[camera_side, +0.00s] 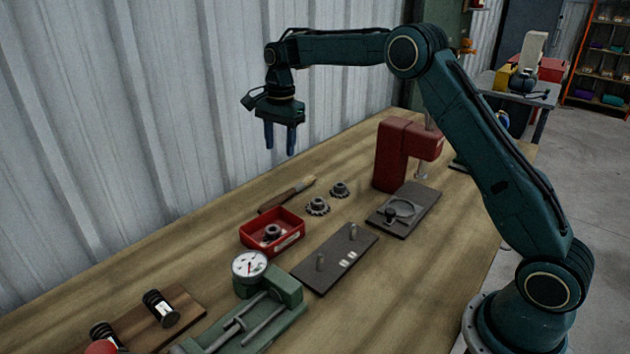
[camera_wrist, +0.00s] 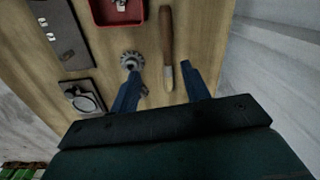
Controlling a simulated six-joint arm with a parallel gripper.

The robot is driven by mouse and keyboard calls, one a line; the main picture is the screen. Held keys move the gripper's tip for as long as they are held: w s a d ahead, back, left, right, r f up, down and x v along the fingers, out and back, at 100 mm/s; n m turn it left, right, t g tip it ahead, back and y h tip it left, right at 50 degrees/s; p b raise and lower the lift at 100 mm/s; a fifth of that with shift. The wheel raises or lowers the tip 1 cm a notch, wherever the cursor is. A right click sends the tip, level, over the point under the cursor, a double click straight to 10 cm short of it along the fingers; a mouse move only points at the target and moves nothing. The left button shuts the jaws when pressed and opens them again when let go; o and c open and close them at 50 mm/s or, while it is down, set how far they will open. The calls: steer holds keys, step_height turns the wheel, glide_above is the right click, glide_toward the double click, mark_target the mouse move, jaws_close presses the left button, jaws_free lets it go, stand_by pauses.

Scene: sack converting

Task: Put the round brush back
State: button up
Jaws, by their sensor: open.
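The round brush (camera_side: 287,194) lies on the bench near the wall, with a brown wooden handle and pale bristles at its right end. In the wrist view the brush (camera_wrist: 167,45) lies with its handle pointing up the picture and its bristle end toward my gripper. My gripper (camera_side: 281,152) hangs above the bench with its fingers pointing down, open and empty. In the wrist view my gripper (camera_wrist: 163,80) has its two fingers apart, and the brush's bristle end shows between them, below. The brush is not touched by the fingers.
A red tray (camera_side: 272,246) holding a toothed part stands beside the brush handle. Two gears (camera_side: 318,205) lie near the bristles. A dark plate with pegs (camera_side: 320,275), a red press (camera_side: 392,155) and a green gauge fixture (camera_side: 285,284) stand around. The corrugated wall (camera_side: 150,120) runs close behind.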

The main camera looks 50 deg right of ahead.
steer(key=s+a+r+n+t, duration=0.15)
steer(key=s+r+n, duration=0.25)
steer(key=s+r, duration=0.45)
steer(key=s+a+r+n+t, duration=0.1)
steer(key=s+a+r+n, duration=0.3)
steer(key=s, duration=0.8)
steer(key=s+f+n+t, duration=0.2)
steer(key=s+n, duration=0.6)
steer(key=s, duration=1.2)
step_height(320, 180, down, 2)
steer(key=shift+s, duration=0.2)
